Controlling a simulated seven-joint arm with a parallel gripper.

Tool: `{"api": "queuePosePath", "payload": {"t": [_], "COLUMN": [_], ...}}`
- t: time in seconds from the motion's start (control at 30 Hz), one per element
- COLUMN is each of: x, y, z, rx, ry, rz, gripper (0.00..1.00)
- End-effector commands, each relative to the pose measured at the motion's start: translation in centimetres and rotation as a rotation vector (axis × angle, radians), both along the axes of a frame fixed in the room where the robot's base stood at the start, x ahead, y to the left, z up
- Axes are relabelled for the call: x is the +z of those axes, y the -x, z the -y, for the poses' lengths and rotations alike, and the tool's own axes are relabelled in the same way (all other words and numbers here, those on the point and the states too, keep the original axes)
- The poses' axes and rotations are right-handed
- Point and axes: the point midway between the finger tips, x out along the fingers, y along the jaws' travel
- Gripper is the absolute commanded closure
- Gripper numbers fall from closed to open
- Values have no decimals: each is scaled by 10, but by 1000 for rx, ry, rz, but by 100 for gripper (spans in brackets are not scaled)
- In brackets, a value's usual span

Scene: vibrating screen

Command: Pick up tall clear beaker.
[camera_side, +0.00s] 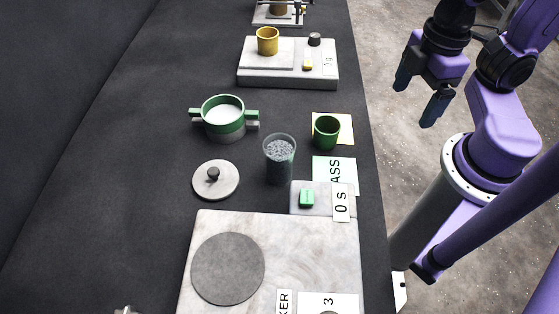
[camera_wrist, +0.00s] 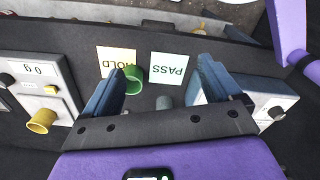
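The tall clear beaker (camera_side: 280,158) stands upright on the dark table in the side view, filled with grey granules. It stands between the green-banded pot (camera_side: 223,119) and the PASS card (camera_side: 333,170). My gripper (camera_side: 420,94) is open and empty, up beyond the table's right edge and apart from the beaker. In the wrist view, my gripper's two fingers (camera_wrist: 160,82) are spread wide. A small grey shape between them (camera_wrist: 164,102) looks like part of the beaker, mostly hidden by the gripper body.
A green cup (camera_side: 326,131) sits on a yellow card behind the beaker. A lid (camera_side: 215,180) lies to its left. A timer box (camera_side: 311,199) and a large pale machine (camera_side: 290,255) are in front. A scale (camera_side: 288,76) with a yellow cup (camera_side: 267,41) stands farther back.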

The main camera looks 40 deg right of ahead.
Motion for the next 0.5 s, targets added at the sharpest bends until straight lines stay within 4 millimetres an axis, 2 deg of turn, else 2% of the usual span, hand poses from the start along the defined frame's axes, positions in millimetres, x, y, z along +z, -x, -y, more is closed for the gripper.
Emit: {"api": "queuePosePath", "payload": {"t": [0.3,0.37,0.5], "x": [-2,-4,-14], "y": [-1,-3,-8], "z": [0,-1,-4], "rx": [-29,-73,-269], "ry": [8,21,67], "rz": [-19,-47,-177], "gripper": [10,10,10]}}
